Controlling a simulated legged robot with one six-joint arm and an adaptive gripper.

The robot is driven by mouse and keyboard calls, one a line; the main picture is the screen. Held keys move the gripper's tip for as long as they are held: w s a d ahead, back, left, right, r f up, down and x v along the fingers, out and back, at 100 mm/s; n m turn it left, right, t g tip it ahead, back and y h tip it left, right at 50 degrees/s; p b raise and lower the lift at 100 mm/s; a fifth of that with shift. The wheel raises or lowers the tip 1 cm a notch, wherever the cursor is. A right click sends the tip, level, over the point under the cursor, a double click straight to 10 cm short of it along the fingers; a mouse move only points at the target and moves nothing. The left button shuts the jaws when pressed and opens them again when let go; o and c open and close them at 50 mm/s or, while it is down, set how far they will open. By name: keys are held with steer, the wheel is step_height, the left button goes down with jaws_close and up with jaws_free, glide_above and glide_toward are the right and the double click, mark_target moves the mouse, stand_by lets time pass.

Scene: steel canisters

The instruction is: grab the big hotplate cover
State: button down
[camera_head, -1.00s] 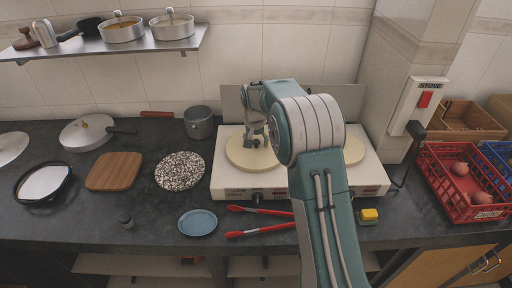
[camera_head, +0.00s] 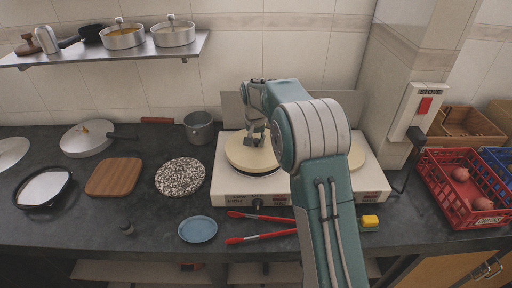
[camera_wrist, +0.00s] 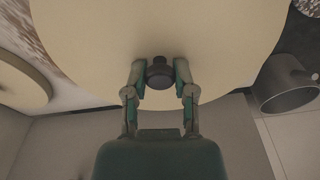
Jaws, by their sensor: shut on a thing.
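The big hotplate cover (camera_head: 240,157) is a cream disc with a dark knob at its middle, on the left side of the white two-plate stove (camera_head: 285,197). It fills the upper part of the wrist view (camera_wrist: 100,45). My gripper (camera_head: 255,139) is shut on the cover's dark knob (camera_wrist: 160,73), with a finger on each side of it. The cover sits slightly raised or tilted, and a dark plate shows under its front edge. The smaller cream cover (camera_head: 356,152) is on the right plate, partly hidden by my arm; it also shows in the wrist view (camera_wrist: 22,85).
A grey pot (camera_head: 199,127) stands left of the stove. A speckled round board (camera_head: 180,177), a blue plate (camera_head: 198,229) and red tongs (camera_head: 262,238) lie nearby. A tiled wall is close behind.

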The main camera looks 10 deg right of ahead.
steer(key=s+r, duration=0.1)
steer(key=r, duration=0.1)
steer(key=s+r, duration=0.2)
steer(key=s+d+r, duration=0.1)
steer(key=s+r, duration=0.1)
steer(key=shift+s+r, duration=0.25)
steer(key=s+d+r, duration=0.1)
steer(key=s+r, duration=0.2)
steer(key=s, duration=0.5)
steer(key=shift+s+d+r, duration=0.15)
steer(key=shift+r, duration=0.05)
